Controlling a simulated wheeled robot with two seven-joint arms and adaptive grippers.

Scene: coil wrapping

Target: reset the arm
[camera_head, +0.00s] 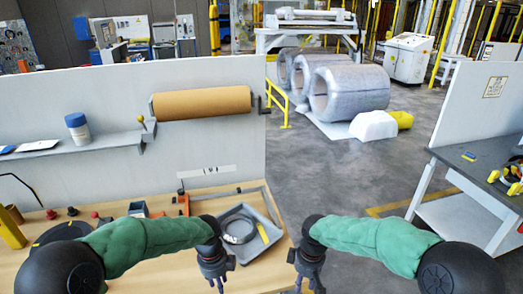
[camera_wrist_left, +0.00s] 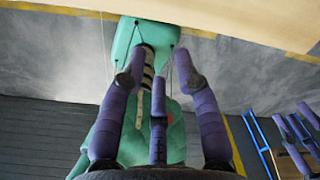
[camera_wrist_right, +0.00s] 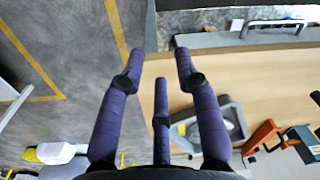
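My left gripper (camera_head: 215,278) hangs over the front right part of the wooden workbench (camera_head: 165,272), just below a grey tray. In the left wrist view its purple fingers (camera_wrist_left: 158,65) are spread and nothing is between them. My right gripper (camera_head: 309,280) hangs just right of the bench's right edge. In the right wrist view its fingers (camera_wrist_right: 158,60) are also spread and empty. Both arms reach in from the lower corners, with the grippers apart and fingers pointing down. The fingertips are partly cut off or small in the head view.
The grey tray (camera_head: 269,240) holds a grey ring and a yellow tool. A brown paper roll (camera_head: 203,102) hangs on the white panel. Wrapped coils (camera_head: 350,90) stand on the floor behind. A side table (camera_head: 490,187) stands at right. The floor between is clear.

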